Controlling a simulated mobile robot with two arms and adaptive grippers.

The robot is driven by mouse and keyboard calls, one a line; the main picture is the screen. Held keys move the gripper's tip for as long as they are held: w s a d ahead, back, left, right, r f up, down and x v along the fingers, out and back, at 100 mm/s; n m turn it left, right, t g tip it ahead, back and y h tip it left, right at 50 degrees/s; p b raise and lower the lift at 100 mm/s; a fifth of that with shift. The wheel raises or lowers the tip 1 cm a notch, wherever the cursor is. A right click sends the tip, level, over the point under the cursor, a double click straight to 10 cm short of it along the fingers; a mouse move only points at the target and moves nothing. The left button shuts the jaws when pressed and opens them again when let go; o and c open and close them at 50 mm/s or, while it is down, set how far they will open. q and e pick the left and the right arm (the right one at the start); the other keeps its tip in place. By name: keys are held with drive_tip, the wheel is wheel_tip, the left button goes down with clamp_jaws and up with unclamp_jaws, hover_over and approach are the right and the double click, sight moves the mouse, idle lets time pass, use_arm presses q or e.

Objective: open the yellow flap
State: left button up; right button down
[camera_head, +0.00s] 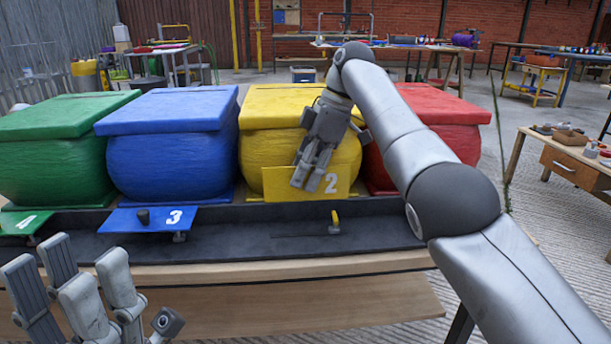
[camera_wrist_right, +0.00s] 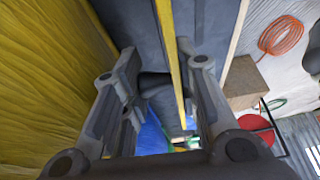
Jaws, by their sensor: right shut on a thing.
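The yellow flap (camera_head: 283,186), marked with a 2, stands tilted up in front of the yellow box (camera_head: 262,150). In the right wrist view the flap (camera_wrist_right: 178,70) shows nearly edge-on between my fingers. In the right wrist view, my right gripper (camera_wrist_right: 160,95) is shut on the flap's black knob (camera_wrist_right: 153,84); the head view hides this knob behind the fingers. My left gripper (camera_head: 75,275) is open and empty at the lower left, in front of the bench and away from the flap.
A blue flap (camera_head: 150,219) marked 3 and a green flap (camera_head: 25,223) marked 4 lie lower, before the blue box (camera_head: 172,155) and the green box (camera_head: 55,160). A red box (camera_head: 440,130) stands behind my right arm. The dark tray (camera_head: 260,244) is mostly clear.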

drive_tip(key=shift+w+d+r, duration=0.2)
drive_tip(key=shift+w+r, duration=0.05)
idle(0.4)
drive_tip(key=c, duration=1.2)
unclamp_jaws()
drive_tip(key=shift+f, duration=0.15)
drive_tip(key=shift+a+f, duration=0.1)
